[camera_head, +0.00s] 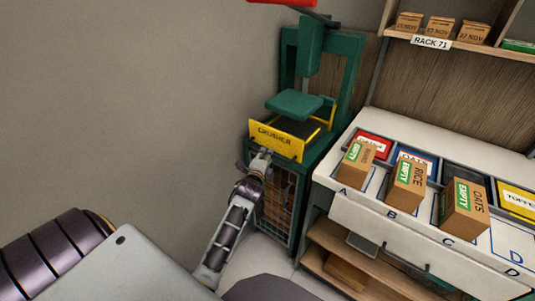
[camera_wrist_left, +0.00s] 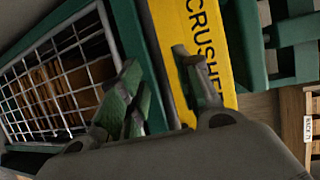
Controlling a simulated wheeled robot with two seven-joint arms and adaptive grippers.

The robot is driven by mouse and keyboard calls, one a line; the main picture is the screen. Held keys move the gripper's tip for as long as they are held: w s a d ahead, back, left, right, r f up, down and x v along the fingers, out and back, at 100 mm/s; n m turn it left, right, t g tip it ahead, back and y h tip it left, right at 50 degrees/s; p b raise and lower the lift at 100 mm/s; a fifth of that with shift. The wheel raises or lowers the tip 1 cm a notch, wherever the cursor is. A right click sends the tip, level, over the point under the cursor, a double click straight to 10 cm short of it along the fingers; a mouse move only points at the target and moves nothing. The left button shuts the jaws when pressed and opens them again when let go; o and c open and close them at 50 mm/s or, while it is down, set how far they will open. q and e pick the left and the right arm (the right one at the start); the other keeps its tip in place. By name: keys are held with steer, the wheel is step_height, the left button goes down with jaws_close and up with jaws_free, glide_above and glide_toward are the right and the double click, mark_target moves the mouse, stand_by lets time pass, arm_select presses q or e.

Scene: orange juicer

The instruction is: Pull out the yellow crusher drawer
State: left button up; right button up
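The yellow drawer (camera_head: 285,146), marked CRUSHER, sits in the green crusher (camera_head: 350,60) under its press plate (camera_head: 295,103). I cannot tell how far out the drawer is. In the left wrist view the yellow front (camera_wrist_left: 190,20) runs past my fingers. My left gripper (camera_head: 262,155) is at the lower left part of the drawer front. In the left wrist view my left gripper (camera_wrist_left: 157,68) has its fingers apart, one over the yellow front and one by the green frame below it. Contact with the drawer is not clear. My right gripper is out of view.
A wire-mesh door (camera_head: 277,195) is under the drawer. To the right, a white counter (camera_head: 330,172) holds several cardboard boxes marked EMPTY and coloured bins. A red handle (camera_head: 285,2) is above the crusher. The wall side on the left is clear.

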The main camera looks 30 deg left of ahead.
arm_select(q)
steer(key=x, duration=0.3)
steer(key=shift+w+a, duration=0.15)
steer(key=shift+w, duration=0.3)
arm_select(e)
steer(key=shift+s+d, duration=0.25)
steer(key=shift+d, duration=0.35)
